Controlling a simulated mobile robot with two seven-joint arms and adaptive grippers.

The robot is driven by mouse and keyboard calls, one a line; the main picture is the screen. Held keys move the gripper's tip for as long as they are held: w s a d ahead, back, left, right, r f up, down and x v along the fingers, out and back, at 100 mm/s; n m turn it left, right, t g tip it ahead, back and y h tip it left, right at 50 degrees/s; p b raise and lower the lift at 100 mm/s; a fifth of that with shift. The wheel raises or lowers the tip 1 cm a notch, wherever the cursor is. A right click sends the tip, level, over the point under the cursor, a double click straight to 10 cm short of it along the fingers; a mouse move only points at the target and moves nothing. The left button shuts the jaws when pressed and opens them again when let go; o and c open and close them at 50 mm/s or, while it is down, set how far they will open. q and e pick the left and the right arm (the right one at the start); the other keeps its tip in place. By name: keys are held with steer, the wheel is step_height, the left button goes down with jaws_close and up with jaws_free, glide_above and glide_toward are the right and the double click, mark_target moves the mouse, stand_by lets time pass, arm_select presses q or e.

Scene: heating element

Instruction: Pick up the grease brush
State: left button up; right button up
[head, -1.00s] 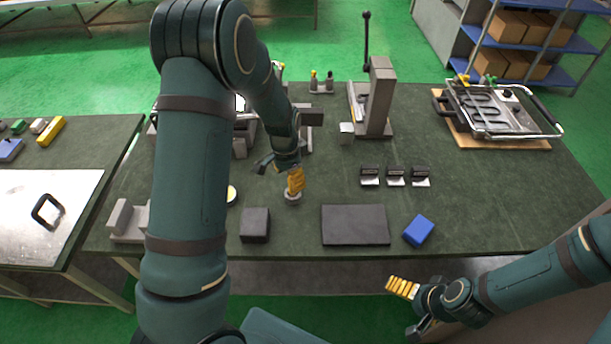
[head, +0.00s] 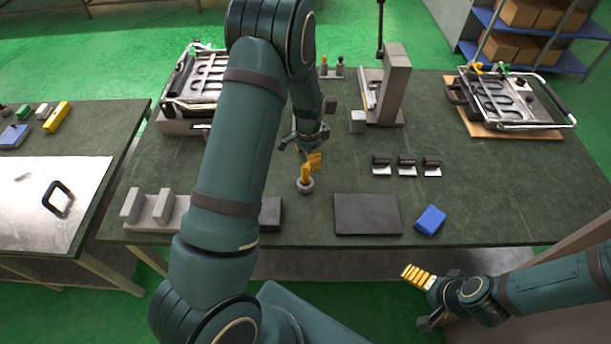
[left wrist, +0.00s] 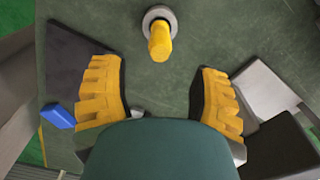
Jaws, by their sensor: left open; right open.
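The grease brush shows as a yellow handle (head: 305,174) standing in a small round grey holder (head: 305,187) on the green-topped table. In the left wrist view the handle (left wrist: 160,44) and the holder (left wrist: 158,17) are at the top middle, ahead of the gap between the fingers. My left gripper (head: 314,161) is open and empty, with its yellow fingers close to the handle in the head view. In the left wrist view its two fingers (left wrist: 160,70) stand wide apart, with the handle untouched. My right gripper (head: 420,277) is open and empty off the table's front edge.
A dark flat plate (head: 367,214) and a blue block (head: 430,220) lie right of the holder. A dark block (head: 270,214) and a grey bracket (head: 158,212) are to its left, partly behind my arm. A grey upright stand (head: 395,85) is farther back.

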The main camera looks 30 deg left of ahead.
mark_target(305, 165)
arm_select(q)
steer(key=shift+s+a+f, duration=0.1)
steer(key=shift+s+f, duration=0.05)
steer(key=shift+f, duration=0.8)
steer(key=shift+s+a+f, duration=0.1)
steer(key=shift+s+f, duration=0.05)
steer(key=shift+f, duration=0.85)
steer(key=shift+s+f, duration=0.15)
steer(key=shift+f, duration=0.8)
steer(key=shift+c, duration=0.2)
jaws_close()
